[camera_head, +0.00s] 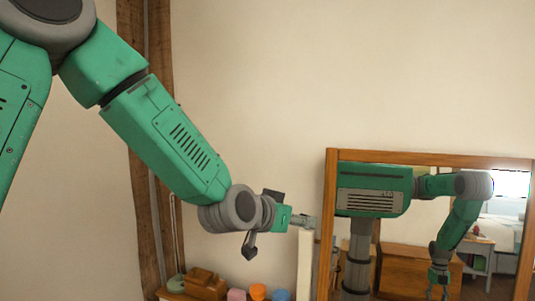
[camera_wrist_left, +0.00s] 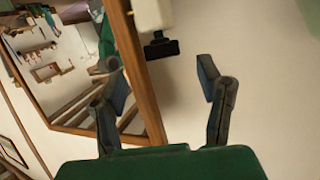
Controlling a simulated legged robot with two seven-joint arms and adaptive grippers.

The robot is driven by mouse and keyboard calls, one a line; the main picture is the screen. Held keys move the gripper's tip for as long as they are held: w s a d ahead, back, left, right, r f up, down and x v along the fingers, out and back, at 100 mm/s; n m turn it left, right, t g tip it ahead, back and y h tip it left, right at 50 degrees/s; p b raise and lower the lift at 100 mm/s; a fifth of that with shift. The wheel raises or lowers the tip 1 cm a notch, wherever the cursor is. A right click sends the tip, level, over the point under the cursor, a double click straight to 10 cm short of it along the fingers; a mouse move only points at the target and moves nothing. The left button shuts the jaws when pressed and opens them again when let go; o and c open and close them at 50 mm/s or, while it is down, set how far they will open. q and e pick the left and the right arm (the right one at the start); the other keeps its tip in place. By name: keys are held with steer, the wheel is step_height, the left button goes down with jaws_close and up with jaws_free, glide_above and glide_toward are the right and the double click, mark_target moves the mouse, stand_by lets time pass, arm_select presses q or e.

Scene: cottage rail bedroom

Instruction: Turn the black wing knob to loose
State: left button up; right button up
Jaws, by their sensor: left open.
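The black wing knob (camera_wrist_left: 160,47) shows in the left wrist view on the end of a pale block (camera_wrist_left: 152,14), beside the wooden mirror frame. I cannot make out the knob in the head view. My left gripper (camera_wrist_left: 162,80) is open and empty. Its fingers are spread to either side, with the knob lying beyond the gap between them and apart from both. In the head view my left gripper (camera_head: 306,221) reaches the left side of the mirror, near the top of a pale upright post (camera_head: 305,265). My right gripper is not directly in view.
The wood-framed mirror (camera_head: 331,185) stands right of the gripper and reflects my body, an arm and the room. Below the arm, a wooden box (camera_head: 205,285) and several small coloured items stand on a surface. Timber posts (camera_head: 135,150) run up the wall behind.

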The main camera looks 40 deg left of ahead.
arm_select(q)
steer(key=s+r+n+p, duration=0.15)
steer(key=s+r, duration=0.25)
steer(key=s, duration=0.4)
steer(key=w+a+r+n+t+y+b, duration=0.1)
steer(key=w+r+n+y, duration=0.15)
steer(key=r+n, duration=0.45)
steer(key=w+r+n+y, duration=0.1)
steer(key=r+n+y, duration=0.2)
steer(key=n, duration=0.9)
steer(key=s+d+r+n+g+h+b, duration=0.2)
steer(key=s+n+g, duration=0.3)
steer(key=n, duration=1.4)
steer(key=shift+s+d+r+g, duration=0.45)
steer(key=shift+s+r, duration=0.3)
steer(key=shift+s, duration=1.25)
